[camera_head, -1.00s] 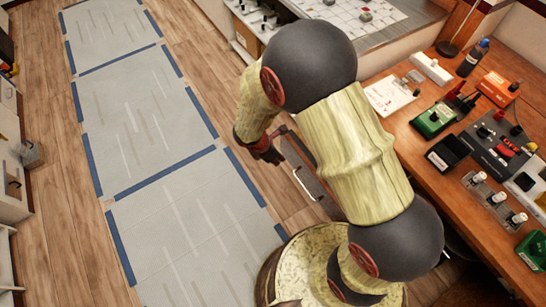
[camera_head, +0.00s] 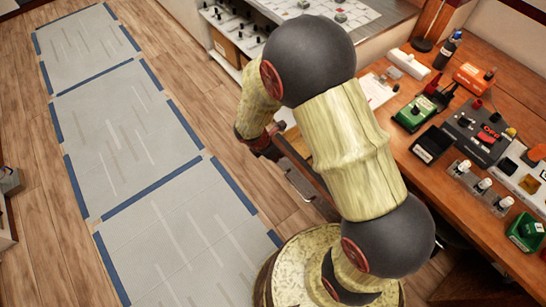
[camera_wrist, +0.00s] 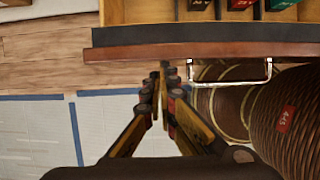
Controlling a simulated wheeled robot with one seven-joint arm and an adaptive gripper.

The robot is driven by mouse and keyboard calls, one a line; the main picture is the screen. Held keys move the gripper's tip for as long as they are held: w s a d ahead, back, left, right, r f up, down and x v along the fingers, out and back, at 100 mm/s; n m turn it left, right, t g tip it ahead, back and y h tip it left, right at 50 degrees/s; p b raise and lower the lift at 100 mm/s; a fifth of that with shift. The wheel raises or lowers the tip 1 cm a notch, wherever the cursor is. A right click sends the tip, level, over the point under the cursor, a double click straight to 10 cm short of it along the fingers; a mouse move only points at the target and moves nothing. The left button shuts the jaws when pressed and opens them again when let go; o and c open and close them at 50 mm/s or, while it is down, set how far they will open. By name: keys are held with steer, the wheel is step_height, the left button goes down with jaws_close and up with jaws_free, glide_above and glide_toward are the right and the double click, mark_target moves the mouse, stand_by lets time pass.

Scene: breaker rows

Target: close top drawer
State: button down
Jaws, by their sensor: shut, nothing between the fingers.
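The top drawer (camera_wrist: 200,53) shows in the wrist view as an open box across the top, with a dark and brown front edge. Several red, green and black items lie inside it. A metal bar handle (camera_wrist: 230,83) sticks out from its front, right of the fingers. My gripper (camera_wrist: 160,75) is shut and empty, its fingertips just in front of the drawer front, left of the handle; contact cannot be told. In the head view my gripper (camera_head: 268,148) is beside the drawer (camera_head: 294,143), which my arm mostly hides.
A wooden workbench (camera_head: 440,190) with several devices, including a green box (camera_head: 413,115), stands at the right. A grey mat with blue edges (camera_head: 120,130) covers the open floor at left. A ribbed brown round thing (camera_wrist: 285,115) is at right in the wrist view.

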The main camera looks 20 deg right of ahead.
steer(key=w+d+p, duration=0.2)
steer(key=d, duration=0.6)
steer(key=w+d+p, duration=0.2)
steer(key=w+d, duration=0.1)
steer(key=d, duration=0.5)
steer(key=w+d+p, duration=0.2)
steer(key=d+p, duration=0.1)
steer(key=d, duration=0.5)
steer(key=shift+w, duration=0.4)
steer(key=shift+a, duration=0.15)
